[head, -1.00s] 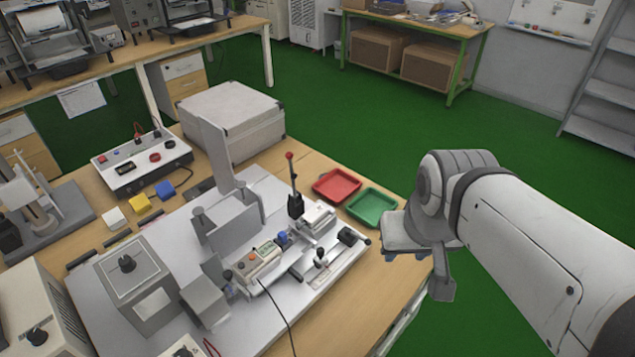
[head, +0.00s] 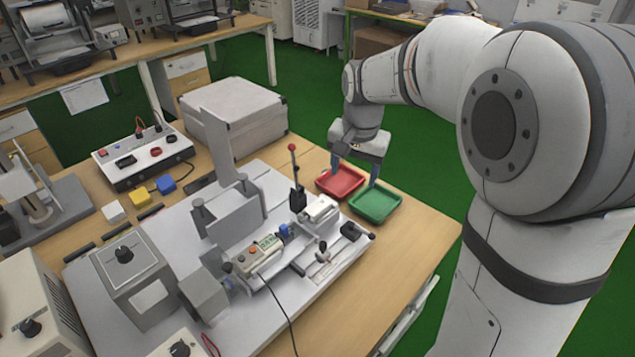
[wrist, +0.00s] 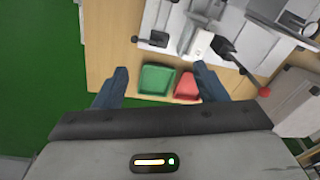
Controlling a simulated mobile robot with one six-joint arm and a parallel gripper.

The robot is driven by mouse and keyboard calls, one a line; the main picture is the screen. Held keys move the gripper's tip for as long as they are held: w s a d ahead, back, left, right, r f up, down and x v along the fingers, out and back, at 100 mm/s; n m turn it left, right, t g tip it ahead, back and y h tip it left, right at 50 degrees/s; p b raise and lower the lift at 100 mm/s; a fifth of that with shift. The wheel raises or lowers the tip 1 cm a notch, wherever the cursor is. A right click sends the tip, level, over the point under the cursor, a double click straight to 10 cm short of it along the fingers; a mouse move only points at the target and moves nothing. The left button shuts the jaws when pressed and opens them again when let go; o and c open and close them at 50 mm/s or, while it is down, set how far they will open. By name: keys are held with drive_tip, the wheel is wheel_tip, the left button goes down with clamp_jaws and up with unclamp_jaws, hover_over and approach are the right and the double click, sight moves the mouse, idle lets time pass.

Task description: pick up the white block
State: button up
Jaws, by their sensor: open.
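The white block (head: 114,211) sits on the wooden table at the left in the head view, beside a yellow block (head: 138,198) and a blue block (head: 166,184). My gripper (head: 354,179) is at the table's right side, pointing down over the red tray (head: 341,194) and the green tray (head: 394,208). It is open and empty, far from the white block. In the wrist view, the two blue-grey fingers (wrist: 160,80) stand wide apart, with the green tray (wrist: 156,67) and red tray (wrist: 188,95) visible between them. The white block does not show in the wrist view.
A grey test fixture (head: 215,303) with an upright plate and a red-tipped lever (head: 293,157) stands between my gripper and the blocks. A large grey case (head: 240,125) and a control box with knobs (head: 142,162) stand behind. Dark bars (head: 80,251) lie near the white block.

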drive_tip(key=w+a+f+m+b, duration=0.1)
drive_tip(key=w+a+f+m, duration=0.1)
drive_tip(key=w+a+f, duration=0.4)
drive_tip(key=m+g+b, duration=0.1)
drive_tip(key=m+g, duration=0.1)
hover_over(318, 205)
drive_tip(key=f, duration=0.9)
drive_tip(key=shift+w+a+f, duration=0.1)
drive_tip(key=shift+a, duration=0.1)
drive_tip(key=shift+a+f, duration=0.1)
drive_tip(key=shift+f, duration=0.65)
drive_tip(key=f, duration=0.2)
drive_tip(key=f+p, duration=0.1)
drive_tip(key=f, duration=0.3)
drive_tip(key=shift+d+f, duration=0.25)
drive_tip(key=shift+d, duration=0.05)
drive_tip(key=shift+c, duration=0.5)
drive_tip(key=c, duration=1)
